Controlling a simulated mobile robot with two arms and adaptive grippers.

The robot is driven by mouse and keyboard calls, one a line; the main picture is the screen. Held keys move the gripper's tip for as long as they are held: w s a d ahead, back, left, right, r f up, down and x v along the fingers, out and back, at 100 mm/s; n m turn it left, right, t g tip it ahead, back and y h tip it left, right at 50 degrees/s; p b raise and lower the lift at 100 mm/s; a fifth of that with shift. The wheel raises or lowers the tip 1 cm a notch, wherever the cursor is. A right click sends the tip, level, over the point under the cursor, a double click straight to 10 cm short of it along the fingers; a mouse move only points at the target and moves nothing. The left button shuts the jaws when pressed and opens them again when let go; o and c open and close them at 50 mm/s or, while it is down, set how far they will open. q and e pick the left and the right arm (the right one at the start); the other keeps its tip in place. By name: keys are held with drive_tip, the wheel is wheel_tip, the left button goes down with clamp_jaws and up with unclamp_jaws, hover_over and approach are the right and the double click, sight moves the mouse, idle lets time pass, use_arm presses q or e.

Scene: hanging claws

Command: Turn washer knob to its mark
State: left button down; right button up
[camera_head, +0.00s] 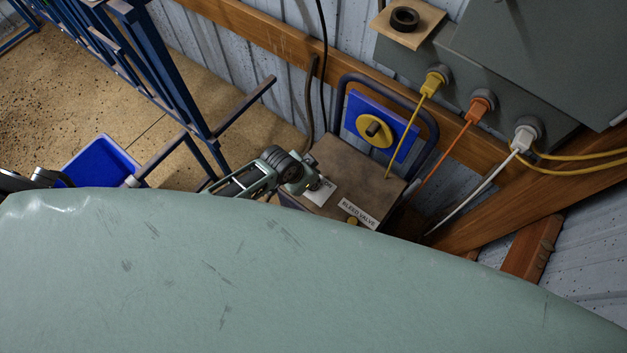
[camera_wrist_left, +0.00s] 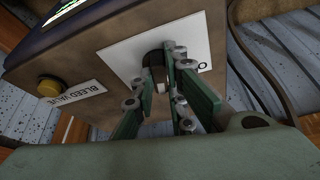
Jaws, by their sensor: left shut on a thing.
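The washer knob (camera_wrist_left: 153,62) is a small dark knob on a white plate (camera_wrist_left: 118,56) on the side of a brown box. Its pale lower part shows between my fingers. My left gripper (camera_wrist_left: 160,66) is shut on the knob, one finger on each side. In the head view my left gripper (camera_head: 314,186) reaches the box from the left, and the knob is hidden there. My right gripper is not in view.
The brown box (camera_head: 358,172) has a yellow button (camera_wrist_left: 48,86) beside a "BLEED VALVE" label (camera_wrist_left: 80,94). Behind it are a yellow dial (camera_head: 375,131) on a blue panel and hanging cables (camera_head: 450,153). A blue bin (camera_head: 100,160) and a blue rack (camera_head: 165,75) stand left.

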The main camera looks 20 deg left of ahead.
use_arm(q)
drive_tip(key=shift+s+d+n+p, duration=0.25)
drive_tip(key=shift+s+n+p, duration=0.05)
drive_tip(key=shift+n+p, duration=0.2)
drive_tip(key=shift+n+y+p, duration=0.4)
drive_tip(key=shift+n+p, duration=0.15)
drive_tip(key=shift+n, duration=0.15)
drive_tip(key=shift+d+n+y+p, duration=0.3)
drive_tip(key=shift+n+p, duration=0.15)
drive_tip(key=shift+n, duration=0.55)
drive_tip(key=shift+f+n+t, duration=0.15)
drive_tip(key=shift+n+t, duration=0.15)
drive_tip(key=shift+n, duration=0.1)
drive_tip(key=shift+a+n+y, duration=0.2)
drive_tip(key=shift+n+y, duration=0.2)
